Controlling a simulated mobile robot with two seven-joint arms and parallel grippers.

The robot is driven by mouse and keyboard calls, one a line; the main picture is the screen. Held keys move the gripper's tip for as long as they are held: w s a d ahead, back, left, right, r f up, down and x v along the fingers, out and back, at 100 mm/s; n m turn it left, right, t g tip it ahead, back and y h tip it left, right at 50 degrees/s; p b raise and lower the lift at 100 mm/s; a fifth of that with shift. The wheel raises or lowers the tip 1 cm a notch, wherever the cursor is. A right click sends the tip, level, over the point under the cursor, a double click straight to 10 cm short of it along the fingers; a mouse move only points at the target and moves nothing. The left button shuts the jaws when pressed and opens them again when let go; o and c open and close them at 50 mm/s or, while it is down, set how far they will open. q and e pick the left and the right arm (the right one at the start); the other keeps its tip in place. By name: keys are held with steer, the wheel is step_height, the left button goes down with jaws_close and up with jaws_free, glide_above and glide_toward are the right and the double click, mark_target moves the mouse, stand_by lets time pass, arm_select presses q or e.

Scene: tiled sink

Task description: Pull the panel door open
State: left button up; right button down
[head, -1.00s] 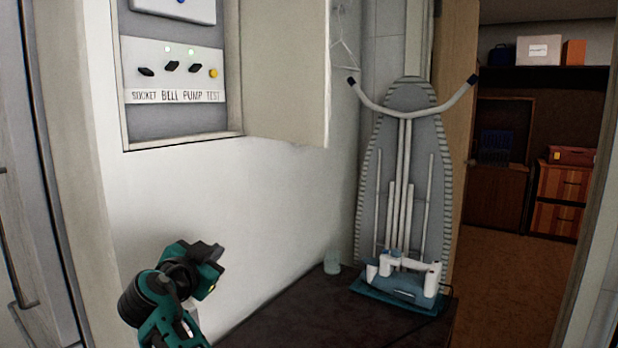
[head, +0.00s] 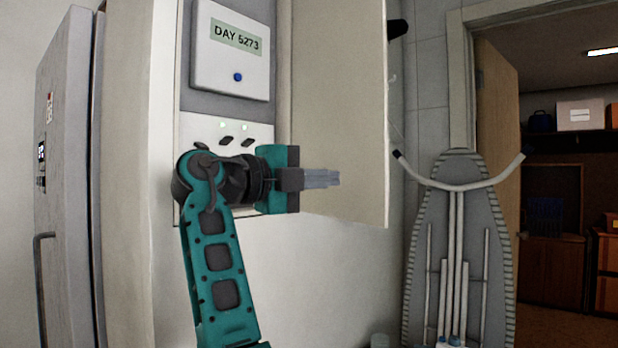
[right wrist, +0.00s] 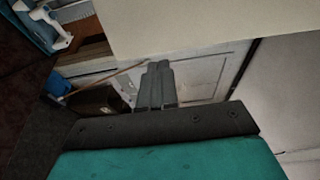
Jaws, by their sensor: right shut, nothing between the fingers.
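The panel door (head: 340,90) is a flat cream door in the head view. It stands swung out from the right side of a recessed wall panel (head: 232,50), so the controls inside show. My right gripper (head: 335,178) is shut and empty, its fingers pointing right across the lower part of the door's face. I cannot tell whether they touch it. In the right wrist view the shut fingers (right wrist: 160,75) reach up to the lower edge of a pale flat surface (right wrist: 200,25), probably the door. My left gripper is not in view.
An ironing board (head: 455,250) leans against the wall on the right, beside an open doorway with a wooden door (head: 497,120). A tall grey cabinet or fridge (head: 65,180) with a handle stands at the left. The wall below the panel is bare.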

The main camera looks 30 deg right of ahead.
mark_target(378, 180)
steer(key=d+p, duration=0.1)
steer(key=d, duration=0.7)
steer(key=shift+d, duration=0.35)
steer(key=d+t, duration=0.1)
steer(key=d+n+t+b, duration=0.1)
steer(key=d, duration=0.1)
steer(key=d+t+b, duration=0.1)
steer(key=d, duration=0.1)
steer(key=shift+s+f+n, duration=0.2)
steer(key=shift+s+n, duration=0.05)
steer(key=shift+n, duration=0.15)
steer(key=shift+n+t, duration=0.5)
steer(key=shift+t, duration=0.2)
steer(key=x, duration=0.5)
steer(key=shift+s+d+r+p, duration=0.1)
steer(key=shift+s+d+p, duration=0.05)
steer(key=shift+d+p, duration=0.3)
steer(key=shift+s, duration=0.1)
